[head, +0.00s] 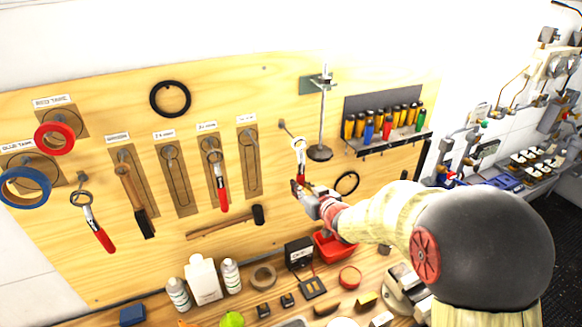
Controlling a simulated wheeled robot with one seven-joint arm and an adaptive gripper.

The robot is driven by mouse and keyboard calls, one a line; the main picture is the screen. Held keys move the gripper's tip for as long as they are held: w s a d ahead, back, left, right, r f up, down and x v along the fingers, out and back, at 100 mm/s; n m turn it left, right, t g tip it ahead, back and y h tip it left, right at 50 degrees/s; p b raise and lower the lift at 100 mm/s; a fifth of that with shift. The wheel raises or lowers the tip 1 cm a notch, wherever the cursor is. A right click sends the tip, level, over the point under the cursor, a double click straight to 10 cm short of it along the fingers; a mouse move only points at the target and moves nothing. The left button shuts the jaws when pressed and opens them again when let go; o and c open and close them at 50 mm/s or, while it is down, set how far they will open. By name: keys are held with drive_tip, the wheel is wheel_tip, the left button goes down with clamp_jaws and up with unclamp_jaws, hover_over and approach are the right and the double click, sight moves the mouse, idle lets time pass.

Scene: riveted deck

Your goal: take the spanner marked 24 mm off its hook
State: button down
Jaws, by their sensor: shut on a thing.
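My gripper (303,188) is at the right part of the wooden board, shut on a spanner (299,149) with a silver ring end and a red handle. The spanner stands nearly upright, ring end up, just below a peg (287,128); I cannot tell whether the ring is on that peg. A second red-handled spanner (218,184) hangs on a brown backing panel at the board's middle. A third (96,228) hangs tilted from a peg at the left. Small labels sit above the panels, but I cannot read a 24 mm mark for sure.
A hammer (228,221) lies across the board left of my gripper. A screwdriver rack (388,142) and a metal stand (321,118) are to its right. Below are a red bin (334,247), bottles (203,280) and small parts on the bench.

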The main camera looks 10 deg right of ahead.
drive_tip(key=shift+s+d+r, duration=0.1)
drive_tip(key=shift+s, duration=0.55)
drive_tip(key=s+d, duration=0.1)
drive_tip(key=s, duration=0.6)
drive_tip(key=shift+s+d+p, duration=0.3)
drive_tip(key=shift+s+p, duration=0.05)
